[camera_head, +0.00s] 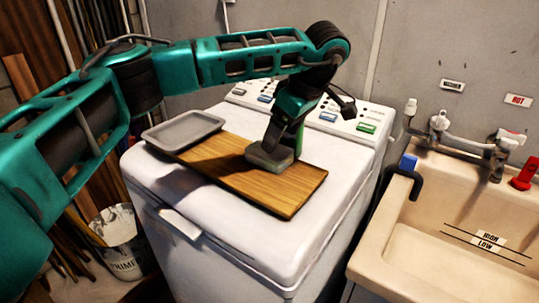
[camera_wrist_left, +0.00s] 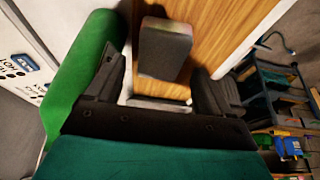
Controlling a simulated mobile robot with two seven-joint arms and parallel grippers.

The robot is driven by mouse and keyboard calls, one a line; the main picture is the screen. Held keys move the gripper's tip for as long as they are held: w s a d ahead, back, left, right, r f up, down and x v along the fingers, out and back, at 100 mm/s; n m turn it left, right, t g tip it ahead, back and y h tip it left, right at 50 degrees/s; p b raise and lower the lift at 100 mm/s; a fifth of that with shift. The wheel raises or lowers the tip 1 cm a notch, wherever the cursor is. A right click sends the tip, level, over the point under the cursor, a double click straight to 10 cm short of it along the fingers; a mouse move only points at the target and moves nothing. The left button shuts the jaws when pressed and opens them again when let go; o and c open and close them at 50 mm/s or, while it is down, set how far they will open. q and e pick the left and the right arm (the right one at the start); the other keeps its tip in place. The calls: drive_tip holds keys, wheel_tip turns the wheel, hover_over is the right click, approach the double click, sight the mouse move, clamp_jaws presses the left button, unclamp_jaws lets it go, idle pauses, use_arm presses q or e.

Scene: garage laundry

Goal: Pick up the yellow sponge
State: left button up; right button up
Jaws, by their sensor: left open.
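A block-shaped sponge (camera_head: 266,160) lies on a wooden board (camera_head: 290,195) on top of the white washer. Its upper face looks dark grey, and little yellow shows. In the left wrist view the sponge (camera_wrist_left: 165,50) lies on the board (camera_wrist_left: 220,30), ahead of and between the two dark fingers. My left gripper (camera_head: 287,142) points down at the sponge from above. In the left wrist view the gripper (camera_wrist_left: 162,88) is open, with a gap between its fingers. The head view does not show clearly whether it touches the sponge. My right gripper is not in view.
A grey tray (camera_head: 184,131) sits at the board's left end. The washer lid (camera_head: 250,235) is bare in front of the board. The control panel (camera_head: 330,112) rises behind. A beige sink (camera_head: 440,235) with a faucet stands right; a bucket (camera_head: 120,235) is on the floor left.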

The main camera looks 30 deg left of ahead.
use_arm(q)
drive_tip(key=x, duration=0.5)
drive_tip(key=shift+s+a+f, duration=0.1)
drive_tip(key=shift+s+a, duration=0.05)
drive_tip(key=c, duration=0.8)
drive_tip(key=shift+o, duration=0.2)
